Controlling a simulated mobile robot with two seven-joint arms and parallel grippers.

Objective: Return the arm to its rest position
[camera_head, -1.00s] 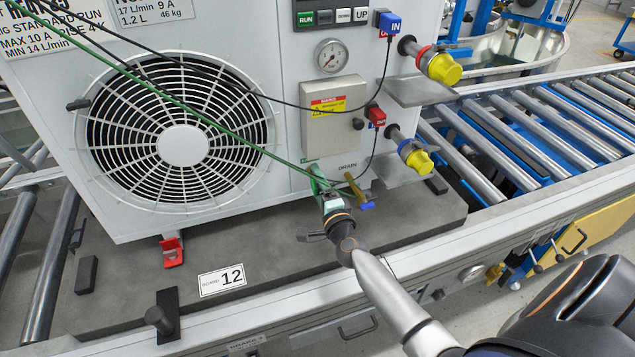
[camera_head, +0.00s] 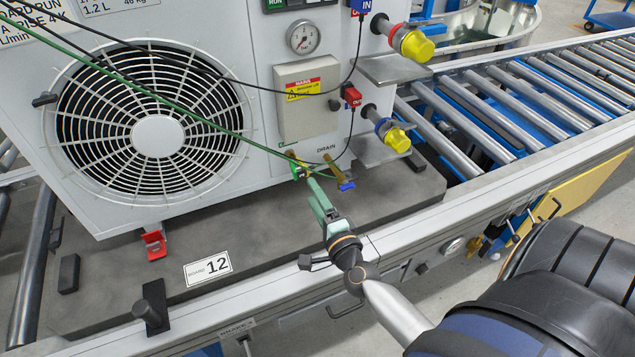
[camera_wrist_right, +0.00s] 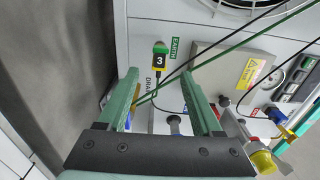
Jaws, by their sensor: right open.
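My right gripper (camera_head: 314,186) has green fingers and comes in from the lower right in the camera_head view, just in front of the pump unit's lower front. In the wrist view its two fingers (camera_wrist_right: 159,78) stand apart with nothing between them. A green and yellow earth plug (camera_head: 298,167) sits on the unit beyond the fingertips, with a green cable running up left. My left gripper is not in view.
The brass drain valve (camera_head: 336,171) with a blue handle sits close right of the fingertips. Two yellow-capped ports (camera_head: 416,46) (camera_head: 395,137) stick out farther right. The unit stands on a dark board (camera_head: 108,265). A roller conveyor (camera_head: 520,100) extends right. Cables cross the fan.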

